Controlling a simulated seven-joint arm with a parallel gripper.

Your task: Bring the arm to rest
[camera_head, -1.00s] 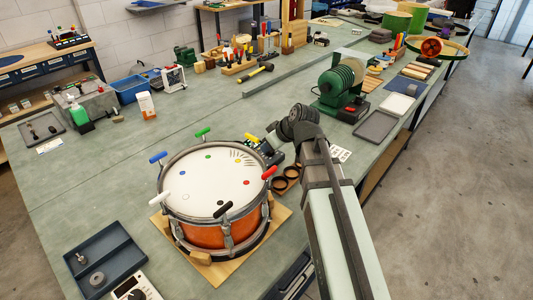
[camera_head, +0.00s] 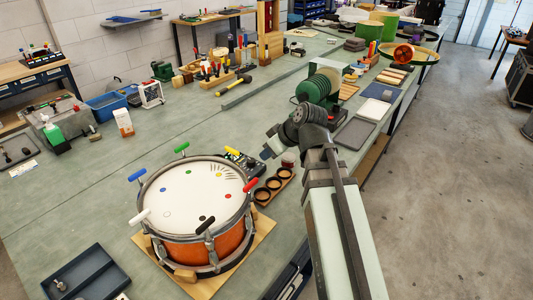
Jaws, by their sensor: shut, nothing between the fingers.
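My arm (camera_head: 335,215) reaches up from the lower right, over the bench's right edge. Its wrist bends left, and my gripper (camera_head: 266,154) is at its end, behind and to the right of the drum. The gripper is small and partly hidden by the wrist; it looks shut and holds nothing that I can see. The drum (camera_head: 195,245) has an orange shell and a white head with coloured dots. It sits on a wooden board (camera_head: 262,228), apart from the gripper. Coloured T-handles, among them a yellow one (camera_head: 232,150) and a red one (camera_head: 251,185), stand around its rim.
A wooden holder with dark round cups (camera_head: 273,187) and a dark device (camera_head: 243,165) lie close to the gripper. A green machine (camera_head: 318,90) stands behind the wrist, beside a grey tray (camera_head: 354,134). A blue-grey tray (camera_head: 88,272) lies front left. The bench left of the drum has free room.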

